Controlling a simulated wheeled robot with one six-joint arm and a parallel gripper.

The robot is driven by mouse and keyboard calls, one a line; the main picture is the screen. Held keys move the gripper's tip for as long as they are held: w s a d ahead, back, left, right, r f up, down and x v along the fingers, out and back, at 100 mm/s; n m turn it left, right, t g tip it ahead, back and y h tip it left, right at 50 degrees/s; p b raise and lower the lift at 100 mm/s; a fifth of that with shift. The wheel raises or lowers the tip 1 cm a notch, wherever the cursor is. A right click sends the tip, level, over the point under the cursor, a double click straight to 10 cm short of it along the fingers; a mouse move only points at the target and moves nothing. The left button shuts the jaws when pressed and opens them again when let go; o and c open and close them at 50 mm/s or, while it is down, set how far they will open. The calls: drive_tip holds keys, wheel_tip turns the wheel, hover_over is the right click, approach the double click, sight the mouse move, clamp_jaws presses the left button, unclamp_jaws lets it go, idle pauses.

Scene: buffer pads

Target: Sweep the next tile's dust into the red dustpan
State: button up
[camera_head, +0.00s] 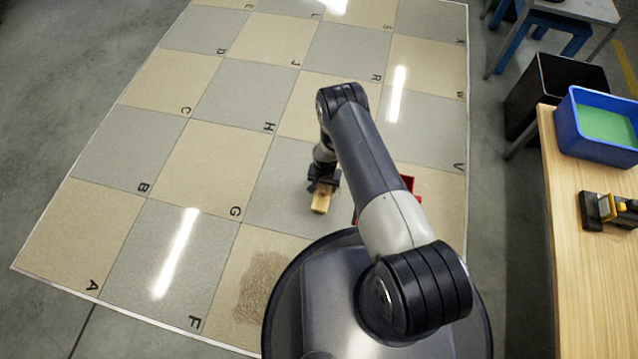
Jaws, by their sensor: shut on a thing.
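My gripper (323,186) is shut on a light wooden block-like tool (321,202), which looks like the brush's handle. It is over a grey tile right of the tile marked G, and I cannot tell whether it touches the floor. The red dustpan (410,184) shows only in part behind my arm, to the right of the gripper. A brown patch of dust (262,287) lies on the beige tile right of the tile marked F. My base hides the right part of that tile.
The tiled mat (150,205) has lettered beige and grey tiles; those at left look clean. At right, a wooden table (590,260) holds a blue bin (600,125) with green contents and a black and yellow tool (608,210). A black bin (553,90) stands behind it.

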drive_tip(key=shift+s+d, duration=0.5)
drive_tip(key=shift+d, duration=1)
drive_tip(key=shift+s+d, duration=0.5)
drive_tip(key=shift+d, duration=1.05)
drive_tip(key=shift+s+d, duration=0.5)
drive_tip(key=shift+d, duration=1)
wheel_tip(320, 180, up, 7)
drive_tip(key=p, duration=0.3)
